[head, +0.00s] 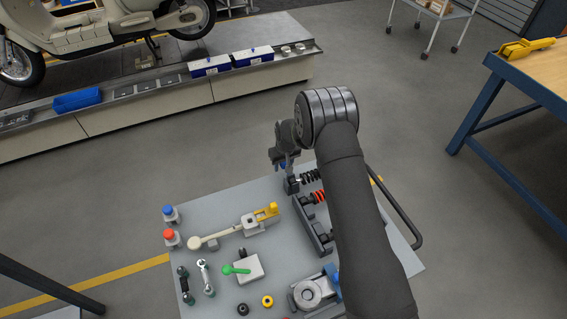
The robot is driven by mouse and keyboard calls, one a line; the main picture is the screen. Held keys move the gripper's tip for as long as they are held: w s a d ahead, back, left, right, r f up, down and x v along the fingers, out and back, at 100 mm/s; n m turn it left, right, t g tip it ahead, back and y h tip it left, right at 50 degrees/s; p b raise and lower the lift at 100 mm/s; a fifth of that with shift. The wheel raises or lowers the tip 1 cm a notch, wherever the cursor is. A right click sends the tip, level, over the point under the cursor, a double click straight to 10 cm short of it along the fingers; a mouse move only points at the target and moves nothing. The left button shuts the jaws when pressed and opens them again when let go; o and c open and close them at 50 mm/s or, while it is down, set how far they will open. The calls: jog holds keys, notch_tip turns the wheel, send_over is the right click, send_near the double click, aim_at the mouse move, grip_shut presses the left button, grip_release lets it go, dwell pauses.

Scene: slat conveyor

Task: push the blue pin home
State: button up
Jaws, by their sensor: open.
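My gripper (286,168) points down at the far edge of the grey work plate (225,205), just above a dark block (291,185). Its jaws are open, though small in this view. A small patch of blue (283,165) shows at the fingers; it may be the blue pin, but how deep it sits cannot be told. My arm covers the right part of the plate.
A blue-legged bench (500,100) stands right. A conveyor (150,92) with a scooter runs behind.

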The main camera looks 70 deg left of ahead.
jog(key=shift+c, duration=0.4)
jog(key=c, duration=0.8)
jog(key=shift+d, duration=2.3)
jog(key=o, duration=0.9)
jog(key=shift+r, duration=3.55)
